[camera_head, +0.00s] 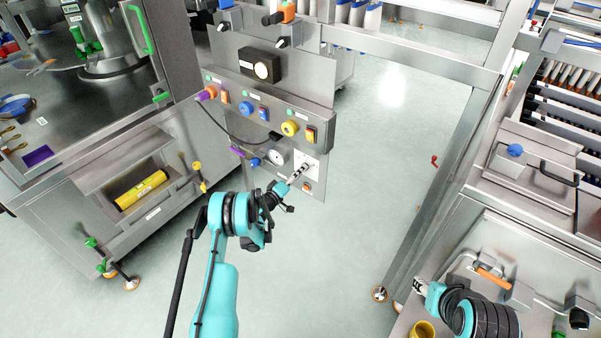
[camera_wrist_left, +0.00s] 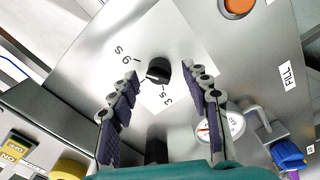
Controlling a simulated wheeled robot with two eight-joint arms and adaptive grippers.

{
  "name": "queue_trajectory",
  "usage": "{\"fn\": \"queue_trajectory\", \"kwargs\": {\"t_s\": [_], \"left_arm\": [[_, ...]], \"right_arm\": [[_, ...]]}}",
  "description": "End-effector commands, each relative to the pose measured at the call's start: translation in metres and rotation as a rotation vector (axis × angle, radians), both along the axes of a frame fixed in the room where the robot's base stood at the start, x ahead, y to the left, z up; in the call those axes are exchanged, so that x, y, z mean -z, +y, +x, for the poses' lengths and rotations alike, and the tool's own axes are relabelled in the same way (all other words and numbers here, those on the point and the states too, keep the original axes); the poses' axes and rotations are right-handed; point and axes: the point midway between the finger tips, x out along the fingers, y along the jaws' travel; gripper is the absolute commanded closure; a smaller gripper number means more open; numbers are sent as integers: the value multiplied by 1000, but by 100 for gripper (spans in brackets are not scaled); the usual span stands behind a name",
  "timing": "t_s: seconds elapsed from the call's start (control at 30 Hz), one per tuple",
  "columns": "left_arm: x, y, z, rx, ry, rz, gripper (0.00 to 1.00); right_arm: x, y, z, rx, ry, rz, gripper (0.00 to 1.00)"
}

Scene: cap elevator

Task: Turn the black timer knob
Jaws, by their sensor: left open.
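The black timer knob (camera_wrist_left: 158,70) shows in the left wrist view on a white plate with printed "s" markings. In the head view the white plate (camera_head: 313,161) is at the lower right of the steel panel, and my gripper hides the knob. My left gripper (camera_head: 303,170) points at this plate. In the left wrist view the gripper (camera_wrist_left: 157,76) is open, with one finger on each side of the knob. A gap shows on both sides, and the knob is not gripped. My right gripper (camera_head: 419,286) is at the lower right of the head view, too small to read.
The panel carries a yellow knob (camera_head: 289,128), a blue knob (camera_head: 246,108) and a gauge (camera_head: 277,156). A metal post (camera_head: 440,180) stands to the right; open floor lies between.

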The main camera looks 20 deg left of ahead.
Motion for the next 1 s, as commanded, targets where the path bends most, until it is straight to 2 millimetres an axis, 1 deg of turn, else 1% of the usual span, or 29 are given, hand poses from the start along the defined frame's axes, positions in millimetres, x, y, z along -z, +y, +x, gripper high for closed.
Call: {"fn": "queue_trajectory", "kwargs": {"t_s": [0.2,0.3,0.4,0.53,1.0], "left_arm": [[0,14,-36,-2,0,0,52],[0,19,-49,-1,0,1,52],[0,21,-58,0,0,1,52],[0,22,-61,0,0,1,52],[0,22,-61,0,0,1,52]], "right_arm": [[0,0,0,0,0,0,60],[0,0,0,0,0,0,60],[0,0,0,0,0,0,60],[0,0,0,0,0,0,60],[0,0,0,0,0,0,60]]}}
